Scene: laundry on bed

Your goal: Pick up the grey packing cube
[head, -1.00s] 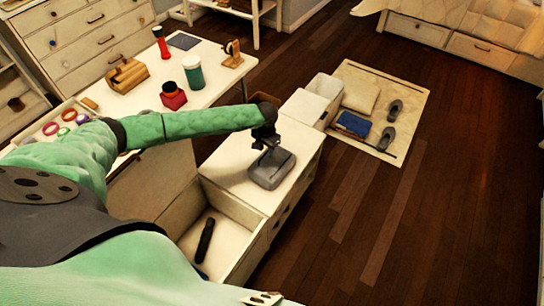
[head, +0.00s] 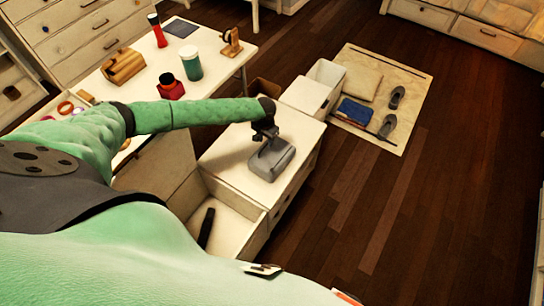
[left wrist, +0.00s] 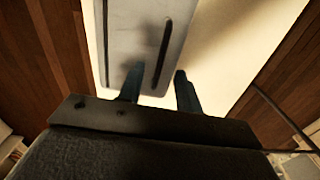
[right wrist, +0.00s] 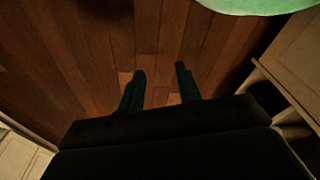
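The grey packing cube (head: 272,164) lies on the white top of a low cabinet (head: 232,160). It also shows in the left wrist view (left wrist: 145,35), pale grey with two dark strips. My left gripper (head: 267,143) is over the far part of the cube in the head view. In the left wrist view its two fingers (left wrist: 158,80) are spread; one overlaps the cube's near end and the other is just beside its right edge. I cannot tell whether they touch it. My right gripper (right wrist: 160,70) is open and empty above the wooden floor.
An open drawer (head: 225,235) with a dark item (head: 206,229) is below the cabinet top. A white bin (head: 315,88) stands behind the cabinet. A mat (head: 405,65) holds shoes and a blue folded item. The table (head: 135,85) carries several small objects.

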